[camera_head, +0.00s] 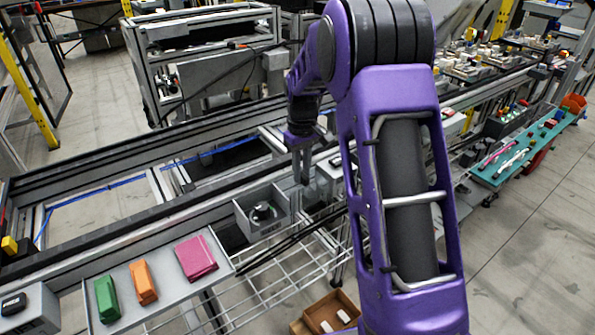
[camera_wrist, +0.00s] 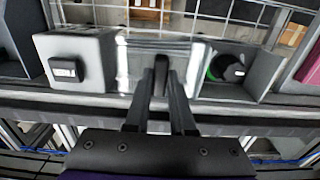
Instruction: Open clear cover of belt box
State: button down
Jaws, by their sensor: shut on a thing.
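The belt box (camera_head: 262,222) is a grey open-topped box on the rail of the frame, with a black round part inside. It also shows at the right of the wrist view (camera_wrist: 252,92), where the round part has a green edge. My gripper (camera_head: 302,180) is beside this box, pointing down. In the wrist view my gripper (camera_wrist: 160,65) has its fingertips together on the clear cover (camera_wrist: 135,68), a see-through panel between the belt box and a neighbouring grey box. The cover stands off to the side of the open box; its hinge is not distinguishable.
A grey box with a black button (camera_wrist: 68,71) stands close on the cover's other side. A tray (camera_head: 170,308) with green, orange and pink blocks lies left in the head view. A wire rack (camera_head: 275,285) and a cardboard box (camera_head: 322,312) are below.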

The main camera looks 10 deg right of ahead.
jog(key=c, duration=0.8)
grip_release()
jog(key=shift+o, duration=0.2)
notch_tip(320, 180, up, 18)
jog(key=p, duration=0.2)
jog(key=shift+f, duration=0.25)
jog(key=shift+a, duration=0.1)
